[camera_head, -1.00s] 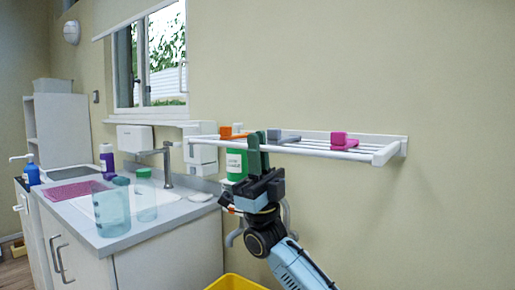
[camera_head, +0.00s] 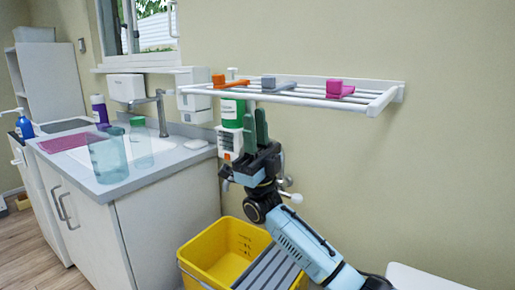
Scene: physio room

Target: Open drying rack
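The white drying rack (camera_head: 378,104) is fixed to the wall at upper right. Its bars stand out level from the wall. Orange, grey and pink pieces (camera_head: 339,89) sit on it. My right gripper (camera_head: 255,126) has its green fingers pointing up, just below the rack's front bar near its left end. The fingers appear close together, and I cannot tell whether they are open or touch the rack. No object shows between them. My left gripper is out of view.
A yellow bucket (camera_head: 206,256) with a grey insert stands on the floor below my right arm. A sink counter (camera_head: 108,187) with bottles and a clear jug (camera_head: 109,158) is at left. A green-labelled bottle (camera_head: 232,111) is behind the gripper. The wall right of the rack is bare.

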